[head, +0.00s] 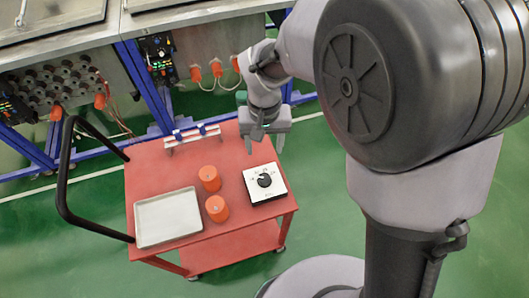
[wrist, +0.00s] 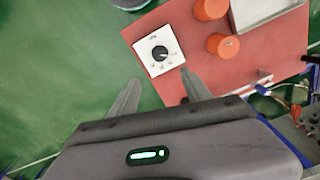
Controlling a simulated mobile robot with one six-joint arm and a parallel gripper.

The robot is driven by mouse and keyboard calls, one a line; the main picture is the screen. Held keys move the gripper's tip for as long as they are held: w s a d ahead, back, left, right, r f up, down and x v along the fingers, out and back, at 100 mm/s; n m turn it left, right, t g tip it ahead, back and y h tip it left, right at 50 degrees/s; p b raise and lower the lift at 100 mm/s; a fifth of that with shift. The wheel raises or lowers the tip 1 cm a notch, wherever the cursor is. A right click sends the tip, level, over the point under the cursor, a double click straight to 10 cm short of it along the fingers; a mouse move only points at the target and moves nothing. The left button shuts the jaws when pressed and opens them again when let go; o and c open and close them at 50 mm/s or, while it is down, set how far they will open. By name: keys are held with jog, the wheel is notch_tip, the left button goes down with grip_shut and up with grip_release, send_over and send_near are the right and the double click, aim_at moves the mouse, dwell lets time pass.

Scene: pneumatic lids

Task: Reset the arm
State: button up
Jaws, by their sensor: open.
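My gripper (head: 264,143) hangs above the back right part of the red cart (head: 160,175), near its edge. In the wrist view my gripper (wrist: 162,90) shows two grey fingers spread apart with nothing between them. A white box with a black knob (head: 252,192) lies on the cart in front of the gripper. In the wrist view the white box (wrist: 147,64) shows beyond the fingertips, apart from them.
Two orange cylinders (head: 210,178) (head: 217,208) and a pale tray (head: 168,232) stand on the cart. A small rack (head: 193,136) is at its back edge. A black handle (head: 66,190) rises at the left. Machines with orange plugs (head: 216,68) stand behind. Green floor surrounds the cart.

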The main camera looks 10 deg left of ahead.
jog(key=shift+r, duration=0.35)
jog(key=s+d+r+m+t+y+b, duration=0.1)
jog(key=s+d+r+m+t+b, duration=0.15)
jog(key=d+r, duration=0.35)
jog(key=s+d+r+m+t+y+b, duration=0.1)
jog(key=s+d+r+m+b, duration=0.15)
jog(key=d, duration=0.55)
jog(key=s+d+r+m+t+b, duration=0.1)
jog(key=s+d+m+t, duration=0.1)
jog(key=s+d, duration=0.3)
jog(key=s, duration=0.2)
jog(key=shift+s+d+r+m+b, duration=0.25)
jog(key=shift+s+d+m+b, duration=0.05)
jog(key=shift+s+m, duration=0.1)
jog(key=shift+w+a, duration=0.1)
jog(key=shift+a, duration=0.05)
